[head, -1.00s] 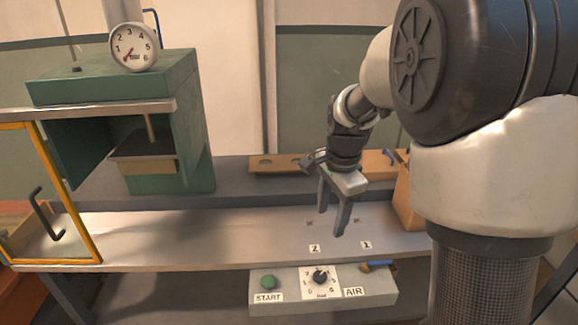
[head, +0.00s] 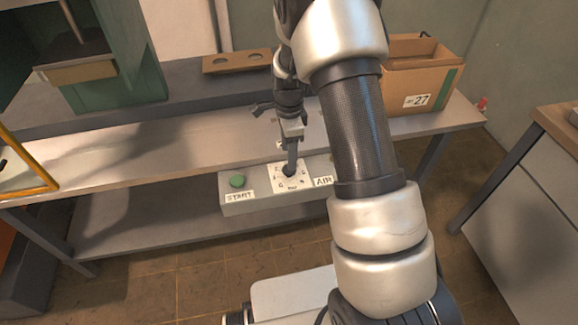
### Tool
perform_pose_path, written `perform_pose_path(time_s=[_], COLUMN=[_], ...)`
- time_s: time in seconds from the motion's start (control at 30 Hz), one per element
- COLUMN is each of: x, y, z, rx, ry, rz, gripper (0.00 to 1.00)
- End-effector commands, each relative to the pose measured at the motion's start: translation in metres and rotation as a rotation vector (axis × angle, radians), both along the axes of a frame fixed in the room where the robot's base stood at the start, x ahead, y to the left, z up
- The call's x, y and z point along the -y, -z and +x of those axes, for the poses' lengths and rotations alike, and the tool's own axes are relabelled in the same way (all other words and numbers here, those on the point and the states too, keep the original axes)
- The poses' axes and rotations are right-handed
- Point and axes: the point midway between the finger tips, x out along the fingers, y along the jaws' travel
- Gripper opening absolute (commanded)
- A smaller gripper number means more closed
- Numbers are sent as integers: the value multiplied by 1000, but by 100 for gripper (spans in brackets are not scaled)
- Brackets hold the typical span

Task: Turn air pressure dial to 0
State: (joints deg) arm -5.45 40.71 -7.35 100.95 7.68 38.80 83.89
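The air pressure dial is a black knob on a white numbered plate (head: 299,184) on the front of a grey control box (head: 262,200). My gripper (head: 289,172) points down right at the knob, and its fingers cover most of it. The fingers look close together from this side, so I cannot tell whether they grip the knob, touch it or only stand over it. The knob's pointer is hidden. The AIR label (head: 323,181) is to the right of the plate.
A green START button (head: 237,181) is left of the dial. A cardboard box marked 27 (head: 405,85) stands on the bench at the back right. The green chamber (head: 118,90) is at the left. A wooden plate with holes (head: 236,61) lies behind.

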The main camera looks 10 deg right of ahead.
Motion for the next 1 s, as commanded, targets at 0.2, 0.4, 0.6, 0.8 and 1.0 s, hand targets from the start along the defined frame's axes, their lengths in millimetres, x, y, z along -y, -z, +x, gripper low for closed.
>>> perform_pose_path(time_s=[0.2,0.4,0.6,0.8,1.0], x=[0,0,0,0,0], y=[40,55,57,57,57], z=[0,0,0,0,0], rx=[-2,0,0,0,0], ry=[0,0,0,0,0], rz=[0,0,0,0,0], gripper=[52,52,52,37,11])
